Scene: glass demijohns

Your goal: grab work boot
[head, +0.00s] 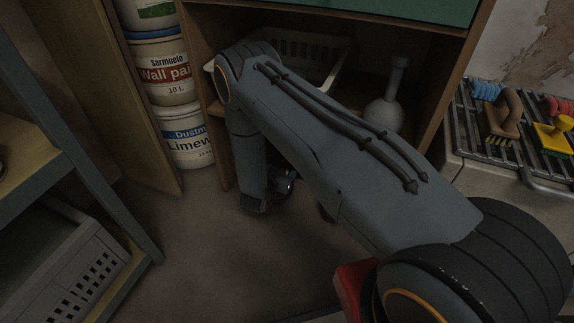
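My arm crosses the head view from the lower right and bends down in front of a wooden cabinet. My gripper (285,186) is low at the cabinet's open front, mostly hidden behind my own arm. Its fingers cannot be made out, so I cannot tell whether it is open or holds anything. I cannot identify a work boot. A small dark shape (325,211) shows on the floor just right of the gripper, under the arm. It is too dark and covered to name.
Paint buckets (164,70) are stacked left of the cabinet (440,100). A white basket (318,50) and a grey demijohn (388,108) stand inside it. A shelf with a grey crate (65,270) is at left. Floor between is clear.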

